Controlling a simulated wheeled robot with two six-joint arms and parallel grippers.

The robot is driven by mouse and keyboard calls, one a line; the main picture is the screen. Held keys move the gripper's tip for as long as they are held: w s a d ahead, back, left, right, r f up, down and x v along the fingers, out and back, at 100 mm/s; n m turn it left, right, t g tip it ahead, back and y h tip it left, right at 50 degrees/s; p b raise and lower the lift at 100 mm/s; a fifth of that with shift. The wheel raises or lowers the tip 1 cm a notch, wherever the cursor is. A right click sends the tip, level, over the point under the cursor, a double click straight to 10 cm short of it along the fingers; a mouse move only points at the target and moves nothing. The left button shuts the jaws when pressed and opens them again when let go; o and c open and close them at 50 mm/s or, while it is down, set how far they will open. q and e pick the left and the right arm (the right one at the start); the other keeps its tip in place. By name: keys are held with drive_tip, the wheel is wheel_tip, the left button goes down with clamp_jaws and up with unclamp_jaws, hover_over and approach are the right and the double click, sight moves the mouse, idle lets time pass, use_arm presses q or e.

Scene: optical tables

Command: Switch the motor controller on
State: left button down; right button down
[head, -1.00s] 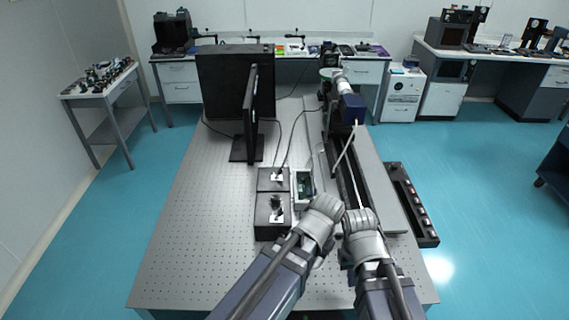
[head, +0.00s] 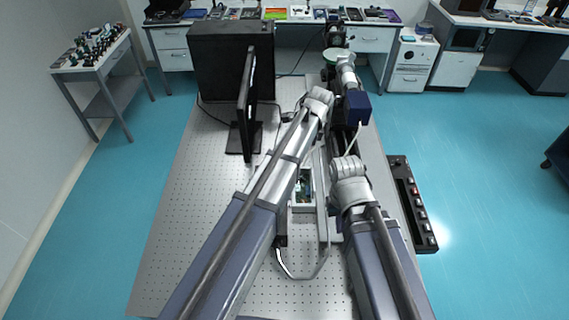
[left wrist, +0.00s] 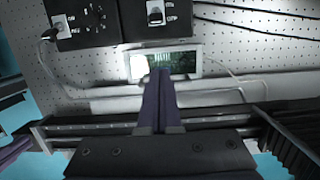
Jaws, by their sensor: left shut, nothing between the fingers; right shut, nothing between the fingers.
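Two black boxes with switches stand side by side at the top of the left wrist view: one (left wrist: 95,28) at left with a cable plugged in, one (left wrist: 192,18) with a light toggle and small white lettering. I cannot tell which is the motor controller, or read the toggle positions. In the head view my left arm hides most of them. My left gripper (left wrist: 161,78) is shut and empty, its tips over the edge of a white-framed green circuit board (left wrist: 175,64), apart from both boxes. My right gripper (head: 336,226) is shut beside the rail, its fingertips mostly hidden.
A monitor (head: 246,105) stands behind the boxes at left. A dark rail (left wrist: 230,118) and a blue-ended instrument (head: 357,107) occupy the right side. A pale cable (head: 300,277) loops over the clear near tabletop.

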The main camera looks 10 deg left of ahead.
use_arm(q)
drive_tip(key=shift+s, duration=0.1)
drive_tip(key=f+b, duration=0.3)
drive_tip(key=a+f+b, duration=0.1)
drive_tip(key=f+b, duration=0.3)
drive_tip(key=a+f+b, duration=0.1)
drive_tip(key=f+b, duration=0.2)
drive_tip(key=shift+s+f, duration=0.2)
drive_tip(key=a+r+p, duration=0.2)
drive_tip(key=a, duration=0.1)
drive_tip(key=shift+s+a+r, duration=0.1)
drive_tip(key=shift+s+r, duration=0.25)
drive_tip(key=shift+r, duration=0.05)
drive_tip(key=shift+f, duration=0.1)
drive_tip(key=shift+a+r+h+p, duration=0.3)
drive_tip(key=shift+h+p, duration=0.2)
drive_tip(key=shift+h, duration=0.2)
